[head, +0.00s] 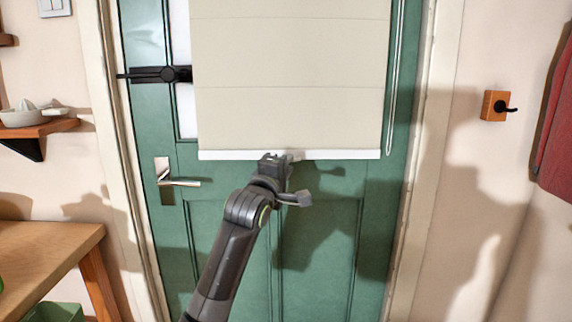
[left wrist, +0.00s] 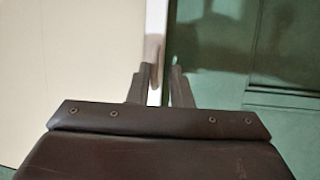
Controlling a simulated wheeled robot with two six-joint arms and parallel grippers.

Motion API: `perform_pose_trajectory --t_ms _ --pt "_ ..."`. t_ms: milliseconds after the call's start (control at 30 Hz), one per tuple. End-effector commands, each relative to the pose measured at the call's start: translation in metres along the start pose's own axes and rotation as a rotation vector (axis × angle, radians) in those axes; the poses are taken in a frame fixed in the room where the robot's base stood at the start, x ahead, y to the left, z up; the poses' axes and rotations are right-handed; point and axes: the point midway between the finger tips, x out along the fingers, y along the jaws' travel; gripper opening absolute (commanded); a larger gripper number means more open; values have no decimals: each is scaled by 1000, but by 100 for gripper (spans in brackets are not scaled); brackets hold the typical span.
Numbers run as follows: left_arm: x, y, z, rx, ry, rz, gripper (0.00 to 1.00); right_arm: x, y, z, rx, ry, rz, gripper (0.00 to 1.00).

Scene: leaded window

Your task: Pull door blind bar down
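The cream blind (head: 290,60) hangs down over the glass of the green door. Its white bottom bar (head: 340,154) runs level across the door just above the handle's height. In the left wrist view the bar (left wrist: 157,30) runs upright as a pale strip between the blind and the green door. My left gripper (head: 275,162) is at the middle of the bar. In the left wrist view its fingers (left wrist: 162,85) are close together, one on each side of the bar, and appear shut on it. The exact contact is partly hidden. My right gripper is out of view.
A door handle (head: 178,179) and a dark latch (head: 165,74) are left of the blind. A pull cord (head: 397,70) hangs at its right. A wooden table (head: 45,247) and a shelf (head: 40,128) stand left; a hook (head: 496,106) and red cloth (head: 558,130) are right.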

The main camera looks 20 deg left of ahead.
Motion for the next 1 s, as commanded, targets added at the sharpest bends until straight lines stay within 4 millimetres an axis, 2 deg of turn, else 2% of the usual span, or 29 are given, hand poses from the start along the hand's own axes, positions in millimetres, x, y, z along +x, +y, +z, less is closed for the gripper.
perform_pose_trajectory --t_ms 33,100,367,533,667,1000 --pt "0 -4 0 -2 0 -8 21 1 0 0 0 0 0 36" --pt "0 -3 0 -1 0 -5 29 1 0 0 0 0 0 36" --pt "0 0 0 1 0 1 29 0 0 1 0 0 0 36" --pt "-8 1 0 1 0 4 29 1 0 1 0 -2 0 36" --pt "-24 1 0 1 0 5 29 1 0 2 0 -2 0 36" --pt "-79 1 0 1 0 4 29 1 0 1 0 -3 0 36"
